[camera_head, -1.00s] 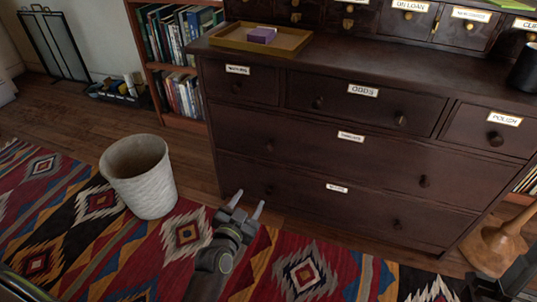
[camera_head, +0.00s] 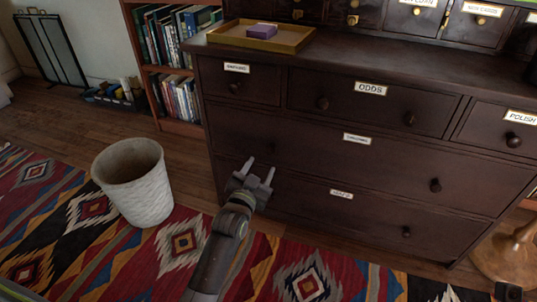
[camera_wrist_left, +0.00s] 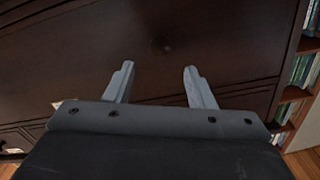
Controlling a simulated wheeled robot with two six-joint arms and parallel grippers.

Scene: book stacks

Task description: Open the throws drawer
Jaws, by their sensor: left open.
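The dark wooden dresser has two wide lower drawers, the middle one (camera_head: 320,150) and the bottom one (camera_head: 310,198). Their white labels are too blurred to read surely, so I cannot tell which says throws. Both look shut. Right knobs show on the middle drawer (camera_head: 435,185) and bottom drawer (camera_head: 406,232). My left gripper (camera_head: 260,166) is open and empty before the left part of these drawers, hiding some of the bottom one. In the wrist view, a dark knob (camera_wrist_left: 165,46) lies just past the open fingertips, roughly between them. My right gripper (camera_head: 508,291) barely shows at the bottom right.
A white wastebasket (camera_head: 135,182) stands on the patterned rug (camera_head: 70,225) left of my left arm. A bookcase (camera_head: 178,95) adjoins the dresser's left side. A tray (camera_head: 262,37) with a purple box lies on top. A wooden object (camera_head: 505,258) stands at the right.

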